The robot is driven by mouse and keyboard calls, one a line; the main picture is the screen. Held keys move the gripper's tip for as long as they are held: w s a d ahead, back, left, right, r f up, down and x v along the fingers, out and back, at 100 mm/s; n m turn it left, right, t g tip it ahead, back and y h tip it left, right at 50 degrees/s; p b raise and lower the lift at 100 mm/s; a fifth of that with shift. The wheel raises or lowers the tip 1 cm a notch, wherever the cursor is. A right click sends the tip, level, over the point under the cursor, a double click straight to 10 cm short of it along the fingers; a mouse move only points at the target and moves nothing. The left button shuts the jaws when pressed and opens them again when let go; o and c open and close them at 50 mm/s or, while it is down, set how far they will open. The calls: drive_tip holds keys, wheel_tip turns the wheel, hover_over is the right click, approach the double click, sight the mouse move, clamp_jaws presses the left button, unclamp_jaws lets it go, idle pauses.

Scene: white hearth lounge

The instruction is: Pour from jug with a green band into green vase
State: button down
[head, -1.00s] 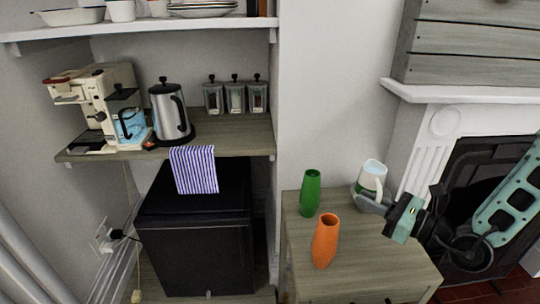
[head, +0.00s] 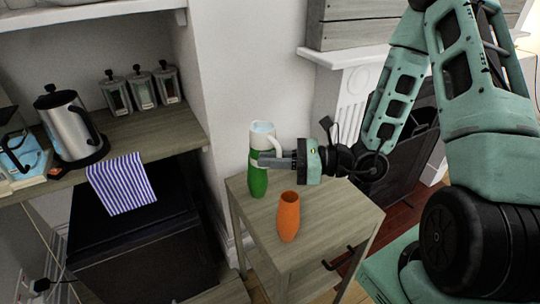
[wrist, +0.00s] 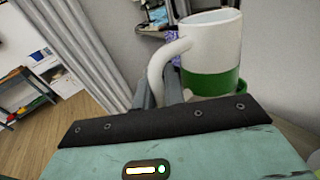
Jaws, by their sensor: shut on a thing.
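The white jug with a green band (head: 262,133) is held upright in my gripper (head: 278,161). In the wrist view the jug (wrist: 212,42) shows its handle on the left, between my fingers, and its green band low on the body. Light blue shows inside its mouth in the head view. The green vase (head: 257,183) stands upright on the small wooden table. The jug and fingers overlap the vase's top in the head view, hiding its mouth. I cannot tell whether the jug is directly over it.
An orange vase (head: 288,217) stands on the same small table (head: 318,222), in front of and right of the green vase. A shelf (head: 140,135) with a kettle (head: 70,124) and several canisters is at left. The table's right part is clear.

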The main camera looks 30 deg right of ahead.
drive_tip(key=shift+s+r+m+g+h+p, duration=0.2)
drive_tip(key=shift+m+g+p, duration=0.25)
drive_tip(key=shift+p, duration=0.3)
drive_tip(key=shift+s+r+m+g+h+p, duration=0.15)
drive_tip(key=shift+r+m+g+h+p, duration=0.1)
drive_tip(key=shift+m+p, duration=0.4)
drive_tip(key=shift+m+h+p, duration=0.25)
drive_tip(key=shift+m+p, duration=0.1)
drive_tip(key=shift+m, duration=0.05)
drive_tip(key=shift+s+d+p, duration=0.1)
drive_tip(key=shift+p, duration=0.65)
drive_tip(key=shift+f, duration=0.1)
drive_tip(key=shift+f+m+g+h+p, duration=0.1)
drive_tip(key=shift+m+g+h+p, duration=0.25)
drive_tip(key=shift+p, duration=0.2)
drive_tip(key=shift+f, duration=0.2)
drive_tip(key=shift+f+m, duration=0.25)
drive_tip(key=shift+f, duration=0.05)
